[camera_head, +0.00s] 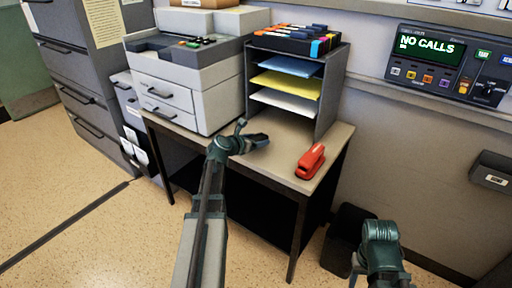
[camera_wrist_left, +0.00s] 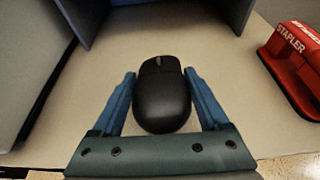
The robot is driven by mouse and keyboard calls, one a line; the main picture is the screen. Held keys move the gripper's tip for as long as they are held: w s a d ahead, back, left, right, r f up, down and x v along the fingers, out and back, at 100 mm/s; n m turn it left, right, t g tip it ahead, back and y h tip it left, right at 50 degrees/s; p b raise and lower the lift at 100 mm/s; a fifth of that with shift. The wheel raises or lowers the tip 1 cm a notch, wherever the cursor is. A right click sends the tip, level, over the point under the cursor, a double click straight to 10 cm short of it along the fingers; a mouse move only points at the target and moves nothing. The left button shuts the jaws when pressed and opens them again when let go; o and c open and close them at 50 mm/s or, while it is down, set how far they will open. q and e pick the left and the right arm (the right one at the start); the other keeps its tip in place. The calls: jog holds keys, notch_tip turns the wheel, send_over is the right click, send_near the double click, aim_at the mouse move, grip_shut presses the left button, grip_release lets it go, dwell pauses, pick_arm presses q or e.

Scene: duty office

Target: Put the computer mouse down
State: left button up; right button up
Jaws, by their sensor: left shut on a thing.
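The black computer mouse (camera_wrist_left: 162,95) lies between the two blue fingers of my left gripper (camera_wrist_left: 161,100) in the left wrist view. The gripper is shut on it, one finger along each side. In the head view my left gripper (camera_head: 250,142) is over the desk top (camera_head: 285,150), in front of the paper sorter; the mouse is mostly hidden there by the gripper. I cannot tell whether the mouse touches the desk. My right gripper (camera_head: 380,232) is at the lower right of the head view, away from the desk; its fingers cannot be made out.
A red stapler (camera_head: 310,162) stands on the desk to the right of the left gripper, also in the left wrist view (camera_wrist_left: 298,62). The grey paper sorter (camera_head: 330,95) stands behind, the printer (camera_head: 190,75) to the left. Bare desk lies between gripper and stapler.

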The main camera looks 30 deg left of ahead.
pick_arm(q)
jog(key=shift+f+b, duration=0.85)
jog(key=shift+f, duration=0.45)
pick_arm(e)
jog(key=shift+s+a+f, duration=0.1)
jog(key=shift+f, duration=0.55)
jog(key=shift+s+a+f, duration=0.1)
jog(key=shift+f, duration=0.55)
pick_arm(q)
jog(key=shift+f, duration=0.15)
jog(key=o, duration=1.3)
pick_arm(e)
jog(key=shift+f, duration=0.15)
pick_arm(q)
jog(key=shift+s+r, duration=0.15)
jog(key=shift+r, duration=0.2)
jog(key=p+v, duration=0.4)
jog(key=v, duration=0.7)
jog(key=shift+s+p, duration=0.3)
jog(key=shift+s, duration=0.05)
pick_arm(e)
jog(key=shift+r, duration=2.5)
